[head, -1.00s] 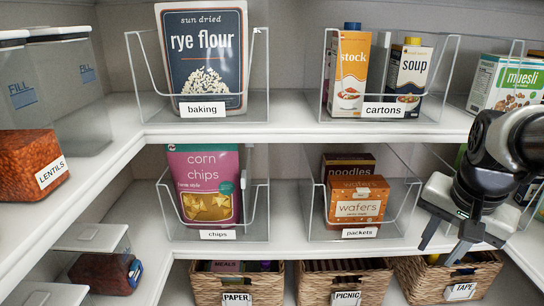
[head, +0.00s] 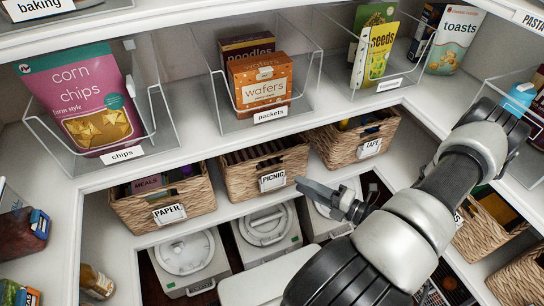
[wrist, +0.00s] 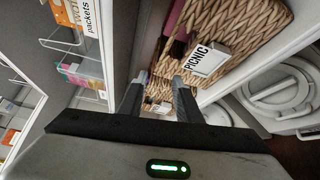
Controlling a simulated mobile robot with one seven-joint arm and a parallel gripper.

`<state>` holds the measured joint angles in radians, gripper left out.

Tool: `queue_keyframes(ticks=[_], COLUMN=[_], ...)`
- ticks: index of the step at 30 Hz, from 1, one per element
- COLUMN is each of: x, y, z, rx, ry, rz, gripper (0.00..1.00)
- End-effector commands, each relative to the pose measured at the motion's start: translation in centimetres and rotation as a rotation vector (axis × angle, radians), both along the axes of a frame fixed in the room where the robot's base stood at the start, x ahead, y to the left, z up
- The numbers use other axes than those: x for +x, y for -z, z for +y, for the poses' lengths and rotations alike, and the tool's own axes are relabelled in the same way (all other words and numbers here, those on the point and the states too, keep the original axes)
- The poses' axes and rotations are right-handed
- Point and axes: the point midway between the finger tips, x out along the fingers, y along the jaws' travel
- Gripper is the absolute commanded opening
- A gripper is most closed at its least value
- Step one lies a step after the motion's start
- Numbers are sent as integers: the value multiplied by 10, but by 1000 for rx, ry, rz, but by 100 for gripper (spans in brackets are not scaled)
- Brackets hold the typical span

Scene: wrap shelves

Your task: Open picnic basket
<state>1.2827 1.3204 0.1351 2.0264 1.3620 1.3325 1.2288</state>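The picnic basket (head: 243,181) is a woven basket with a white PICNIC label (head: 272,181) on its front. It stands on the lower shelf between the paper and tape baskets, and dark contents show at its open top. In the wrist view the picnic basket (wrist: 245,28) fills the upper middle, with its label (wrist: 207,58) close ahead. My gripper (head: 322,195) is in front of the shelf, just right of and below the label. In the wrist view the fingers of my gripper (wrist: 160,92) stand apart with a gap between them. They look empty and do not visibly touch the basket.
The paper basket (head: 140,213) stands left and the tape basket (head: 335,146) right. Above are clear bins with corn chips (head: 85,100) and wafers (head: 262,85). White lidded containers (head: 187,253) sit below. The shelf's front edge runs close to my gripper.

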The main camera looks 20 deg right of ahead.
Motion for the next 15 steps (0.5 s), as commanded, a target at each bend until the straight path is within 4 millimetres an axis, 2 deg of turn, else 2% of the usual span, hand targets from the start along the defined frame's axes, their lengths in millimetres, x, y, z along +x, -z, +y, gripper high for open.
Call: queue_keyframes(ticks=[1, 6, 11, 15], x=[1, 6, 20, 46], y=[9, 19, 21, 21], z=[-5, -16, -10, 1], rx=[67, 179, 188, 186], ry=[67, 182, 188, 185], rz=[7, 19, 22, 20], gripper=[31, 31, 31, 31])
